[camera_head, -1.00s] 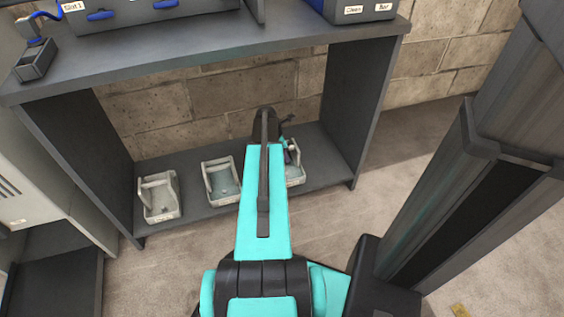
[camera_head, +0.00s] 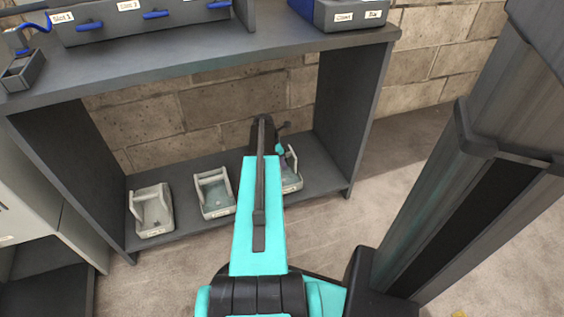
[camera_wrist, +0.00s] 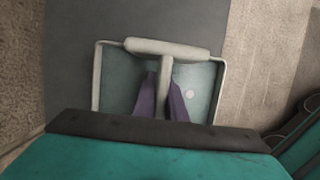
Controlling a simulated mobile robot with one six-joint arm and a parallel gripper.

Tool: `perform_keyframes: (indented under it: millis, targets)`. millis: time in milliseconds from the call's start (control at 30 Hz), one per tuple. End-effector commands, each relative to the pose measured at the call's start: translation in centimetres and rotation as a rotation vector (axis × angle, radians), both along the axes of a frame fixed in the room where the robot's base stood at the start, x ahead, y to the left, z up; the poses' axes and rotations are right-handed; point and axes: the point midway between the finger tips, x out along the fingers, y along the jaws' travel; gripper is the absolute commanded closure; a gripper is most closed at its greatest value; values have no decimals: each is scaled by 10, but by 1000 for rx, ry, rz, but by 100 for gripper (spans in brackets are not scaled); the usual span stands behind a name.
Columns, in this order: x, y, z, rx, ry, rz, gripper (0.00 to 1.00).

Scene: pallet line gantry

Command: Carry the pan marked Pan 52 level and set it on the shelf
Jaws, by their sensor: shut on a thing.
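A grey pan (camera_wrist: 120,85) with a pale rim and an upright pale handle fills the middle of the wrist view. My gripper (camera_wrist: 162,80) is shut on its handle post, with a purple finger on each side. In the head view this pan (camera_head: 292,184) is the rightmost of three at the lower shelf (camera_head: 185,222), partly hidden by my arm. I cannot tell whether it rests on the shelf or is slightly raised. It looks about level. Its label is too small or hidden to read, so I cannot confirm it is Pan 52.
A left pan (camera_head: 153,212) and a middle pan (camera_head: 216,194) stand on the lower shelf. The upper shelf (camera_head: 200,52) holds a slotted unit (camera_head: 105,30), a blue-grey bin (camera_head: 345,15) and a small dark tray (camera_head: 22,72). Side panels (camera_head: 355,110) bound the lower opening.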

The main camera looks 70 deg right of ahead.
Motion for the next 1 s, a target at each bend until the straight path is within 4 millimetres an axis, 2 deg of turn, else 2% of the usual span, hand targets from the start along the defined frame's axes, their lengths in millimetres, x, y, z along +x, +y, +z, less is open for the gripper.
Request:
perform_keyframes:
  millis: [100,300,800,833,900,1000]
  targets:
    - [0,-1,-12,-3,0,1,100]
    - [0,-1,-23,-3,0,0,100]
    - [-1,-1,-26,-2,1,-1,100]
    - [-1,0,-27,0,0,-1,84]
    - [-1,0,-27,0,0,-1,72]
    - [-1,0,-27,0,0,-1,70]
